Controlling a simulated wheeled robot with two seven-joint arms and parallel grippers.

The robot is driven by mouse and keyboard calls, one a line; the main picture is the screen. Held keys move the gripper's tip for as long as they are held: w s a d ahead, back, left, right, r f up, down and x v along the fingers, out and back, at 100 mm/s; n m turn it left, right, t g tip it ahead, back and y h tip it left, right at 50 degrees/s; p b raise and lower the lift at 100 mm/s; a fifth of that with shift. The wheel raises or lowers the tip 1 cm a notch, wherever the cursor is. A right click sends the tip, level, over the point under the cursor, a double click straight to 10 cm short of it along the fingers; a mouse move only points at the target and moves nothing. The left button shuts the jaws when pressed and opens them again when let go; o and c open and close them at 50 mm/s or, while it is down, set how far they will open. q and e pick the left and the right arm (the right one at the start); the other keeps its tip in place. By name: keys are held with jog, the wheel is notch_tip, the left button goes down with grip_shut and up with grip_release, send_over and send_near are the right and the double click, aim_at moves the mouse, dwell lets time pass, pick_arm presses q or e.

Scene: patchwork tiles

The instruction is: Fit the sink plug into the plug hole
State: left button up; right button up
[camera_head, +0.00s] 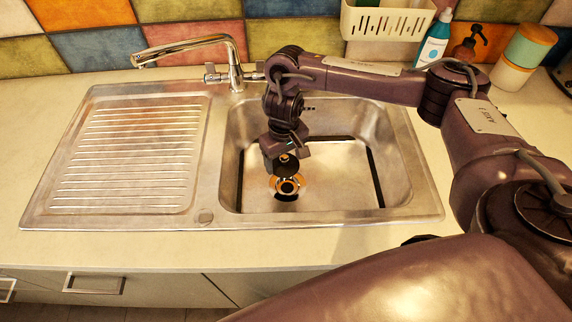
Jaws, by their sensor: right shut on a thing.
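The sink (325,200) is a steel basin with a ribbed drainboard on its left. My right gripper (284,163) points down into the basin and is shut on the dark sink plug (286,167). The plug appears just above or at the far edge of the plug hole in this view; I cannot tell whether they touch. The gripper's fingertips are small and partly hidden by the plug and the wrist. My left gripper is not in view.
A chrome tap (235,65) stands behind the sink, its spout turned left. A cream rack (385,22) hangs at the back wall. A blue bottle (434,42), a brown pump bottle (468,45) and a jar (513,72) stand at the back right. The drainboard (130,155) is clear.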

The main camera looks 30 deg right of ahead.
jog(key=shift+s+d+f, duration=0.25)
jog(key=shift+f, duration=0.35)
jog(key=shift+d+f, duration=0.15)
jog(key=shift+f, duration=0.1)
jog(key=shift+r+p, duration=0.1)
jog(key=shift+p, duration=0.55)
jog(key=shift+f+b, duration=1.5)
jog(key=shift+f, duration=1.55)
pick_arm(q)
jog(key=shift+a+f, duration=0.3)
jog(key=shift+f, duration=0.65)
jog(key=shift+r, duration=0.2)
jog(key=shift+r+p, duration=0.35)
jog(key=shift+p, duration=0.2)
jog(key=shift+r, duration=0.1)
